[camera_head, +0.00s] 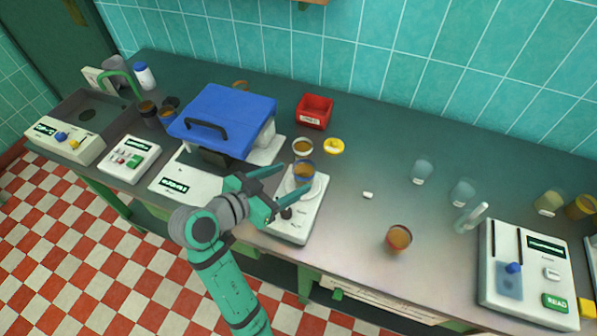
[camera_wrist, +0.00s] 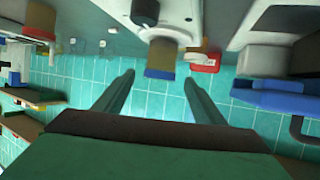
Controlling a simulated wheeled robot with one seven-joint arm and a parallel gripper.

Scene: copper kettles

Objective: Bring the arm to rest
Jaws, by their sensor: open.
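My gripper (camera_head: 296,179) is open, low over the bench, with its two teal fingers apart. A cup with a blue rim and amber-brown contents (camera_head: 303,171) stands upright on the round plate of a white bench device (camera_head: 293,228). In the wrist view, which is upside down, the cup (camera_wrist: 160,58) lies in line with the gap between the fingertips (camera_wrist: 158,80). Bare space shows on both sides of it. I cannot tell how far the cup reaches in between the fingers. Nothing is held.
A blue-lidded box machine (camera_head: 223,115) stands close left of my gripper. Behind the cup are a red bin (camera_head: 314,110), a small cup (camera_head: 302,147) and a yellow item (camera_head: 333,146). An amber cup (camera_head: 398,239) and clear glasses (camera_head: 422,170) stand right. The bench's right-middle is mostly free.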

